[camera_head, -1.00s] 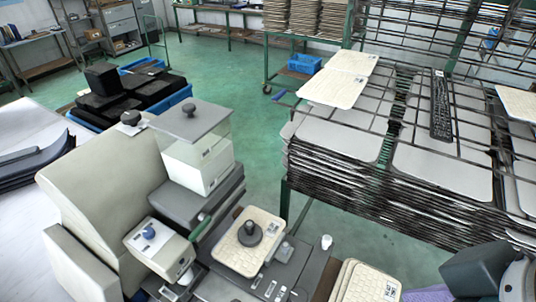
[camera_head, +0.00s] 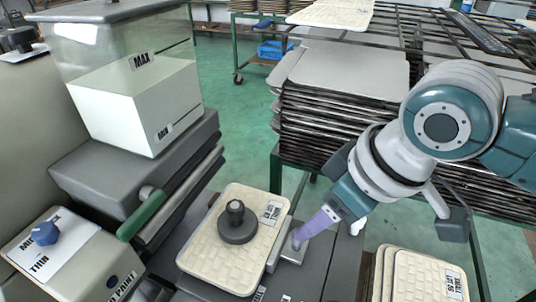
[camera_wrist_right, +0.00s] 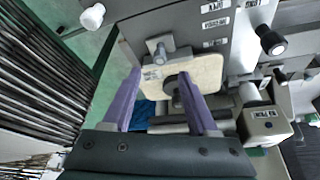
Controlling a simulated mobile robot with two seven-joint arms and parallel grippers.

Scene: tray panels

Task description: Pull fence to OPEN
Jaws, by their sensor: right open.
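A small grey metal block (camera_head: 293,253), which looks like the fence, sits at the right edge of a cream tray panel (camera_head: 207,262). In the right wrist view the block (camera_wrist_right: 163,47) shows a round knob at the panel's far edge. My right gripper (camera_head: 299,240) reaches down from the right, its purple fingers at the block in the head view. In the right wrist view its fingers (camera_wrist_right: 158,74) are apart, with the panel (camera_wrist_right: 205,75) ahead and nothing held. I cannot tell whether a finger touches the block. My left gripper is out of view.
A black knobbed weight (camera_head: 238,228) rests on the panel. A machine with a clear hopper (camera_head: 125,45) and a green handle (camera_head: 141,216) stands left. Stacked panels (camera_head: 425,275) lie at front right, beside a rack of trays (camera_head: 335,110).

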